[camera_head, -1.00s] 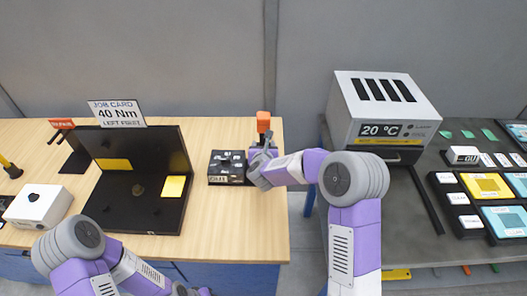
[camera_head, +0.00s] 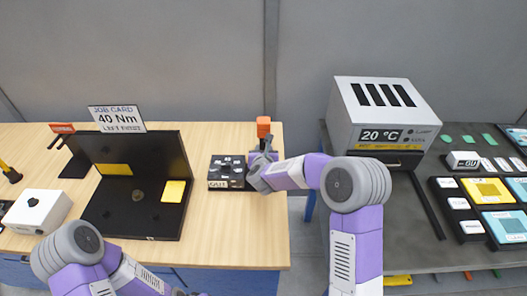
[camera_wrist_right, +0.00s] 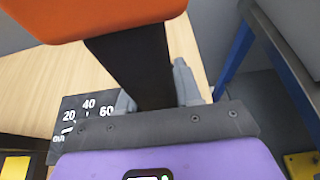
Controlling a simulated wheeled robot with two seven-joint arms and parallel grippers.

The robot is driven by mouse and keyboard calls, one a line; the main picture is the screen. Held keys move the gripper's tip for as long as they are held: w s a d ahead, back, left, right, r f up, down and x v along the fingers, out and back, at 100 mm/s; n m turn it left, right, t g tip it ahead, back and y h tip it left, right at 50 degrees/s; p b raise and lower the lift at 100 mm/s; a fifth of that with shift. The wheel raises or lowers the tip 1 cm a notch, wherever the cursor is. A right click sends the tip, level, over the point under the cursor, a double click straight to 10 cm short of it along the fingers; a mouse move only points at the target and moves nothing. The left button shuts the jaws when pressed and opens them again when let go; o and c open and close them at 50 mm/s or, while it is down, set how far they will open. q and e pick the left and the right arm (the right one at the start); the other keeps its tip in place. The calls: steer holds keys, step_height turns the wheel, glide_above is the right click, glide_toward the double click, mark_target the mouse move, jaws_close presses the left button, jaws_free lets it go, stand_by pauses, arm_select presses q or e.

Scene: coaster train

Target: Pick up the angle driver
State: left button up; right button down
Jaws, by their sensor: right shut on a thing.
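The angle driver shows an orange block (camera_head: 263,122) on top, and in the right wrist view a dark shaft (camera_wrist_right: 135,65) runs down from it between my fingers. It stands upright near the right edge of the wooden table. My right gripper (camera_head: 262,160) is shut on the dark shaft below the orange block; the wrist view shows a finger on each side of it (camera_wrist_right: 155,95). The lower end of the driver is hidden behind my gripper. My left arm shows at the lower left, but its gripper is not clearly seen.
A black box with numbered marks (camera_head: 226,172) sits just left of my right gripper. A black fixture (camera_head: 140,200) with yellow pads and a "40 Nm" job card (camera_head: 117,118) stands farther left. A gap separates the wooden table from the grey bench (camera_head: 420,230), which bears a white oven (camera_head: 385,105).

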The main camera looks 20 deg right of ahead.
mark_target(263, 148)
step_height(263, 148, up, 2)
steer(key=shift+w+r, duration=0.1)
steer(key=shift+r, duration=0.15)
steer(key=shift+s+a+r, duration=0.15)
steer(key=shift+s+r, duration=0.25)
steer(key=s+a+b, duration=0.1)
steer(key=s+a, duration=0.1)
steer(key=s, duration=0.6)
steer(key=s+a+b, duration=0.1)
steer(key=s+a, duration=0.1)
steer(key=s, duration=0.6)
steer(key=shift+s+a, duration=0.3)
steer(key=shift+a, duration=0.05)
steer(key=c, duration=1.5)
jaws_free()
jaws_close()
